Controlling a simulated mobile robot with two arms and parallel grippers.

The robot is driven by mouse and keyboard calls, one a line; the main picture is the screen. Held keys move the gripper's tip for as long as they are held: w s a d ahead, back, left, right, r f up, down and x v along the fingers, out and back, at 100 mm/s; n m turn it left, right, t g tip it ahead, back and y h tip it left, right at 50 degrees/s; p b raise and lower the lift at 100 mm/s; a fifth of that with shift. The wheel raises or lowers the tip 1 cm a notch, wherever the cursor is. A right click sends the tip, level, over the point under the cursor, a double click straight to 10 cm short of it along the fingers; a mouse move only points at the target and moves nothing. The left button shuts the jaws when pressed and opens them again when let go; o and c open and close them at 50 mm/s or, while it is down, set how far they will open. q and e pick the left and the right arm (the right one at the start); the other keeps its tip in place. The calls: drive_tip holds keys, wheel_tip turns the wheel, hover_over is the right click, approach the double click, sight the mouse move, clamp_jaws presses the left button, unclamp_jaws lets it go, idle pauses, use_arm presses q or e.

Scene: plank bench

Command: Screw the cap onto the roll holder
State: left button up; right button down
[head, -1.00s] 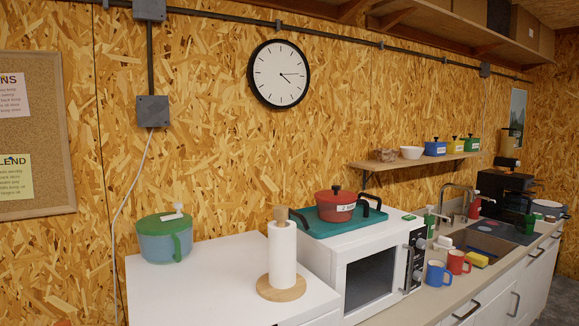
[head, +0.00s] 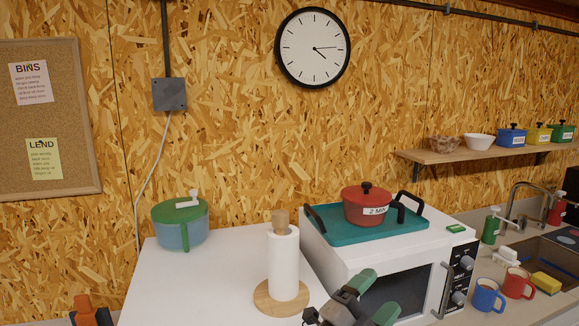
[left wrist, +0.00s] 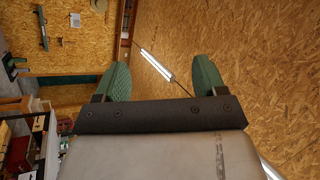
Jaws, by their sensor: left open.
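The roll holder has a round wooden base (head: 268,300) and carries a white paper roll (head: 284,262), upright on the white worktop. A pale wooden piece (head: 280,221) stands out of the top of the roll; I cannot tell whether it is the cap or the bare post. No separate loose cap can be made out. My left gripper (head: 374,297), dark with green fingertips, is at the bottom of the head view, to the right of the roll and in front of the microwave. In the left wrist view its fingers (left wrist: 162,78) are apart with nothing between them.
A microwave (head: 330,250) right of the roll bears a teal tray (head: 350,234) with a red pot (head: 366,207). A blue pot with a green lid (head: 180,228) stands back left. Blue (head: 488,296) and red (head: 518,284) mugs stand by the sink. The worktop left of the roll is clear.

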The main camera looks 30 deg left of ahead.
use_arm(q)
wheel_tip(320, 180, up, 4)
drive_tip(key=d+m+g+h, duration=0.3)
drive_tip(key=m+h, duration=0.3)
drive_tip(key=m, duration=0.1)
wheel_tip(320, 180, up, 13)
drive_tip(key=m+g+y, duration=1.3)
drive_tip(key=y, duration=0.1)
hover_over(280, 213)
drive_tip(key=s, duration=0.4)
drive_tip(key=shift+g, duration=0.3)
drive_tip(key=p+x, duration=0.1)
drive_tip(key=x, duration=0.2)
drive_tip(key=p+x, duration=0.1)
drive_tip(key=x, duration=0.3)
drive_tip(key=a+p+x, duration=0.1)
drive_tip(key=x, duration=0.2)
drive_tip(key=shift+w+f, duration=0.25)
drive_tip(key=shift+f, duration=0.1)
use_arm(e)
drive_tip(key=r, duration=0.2)
drive_tip(key=s+r, duration=0.1)
drive_tip(key=shift+r, duration=0.35)
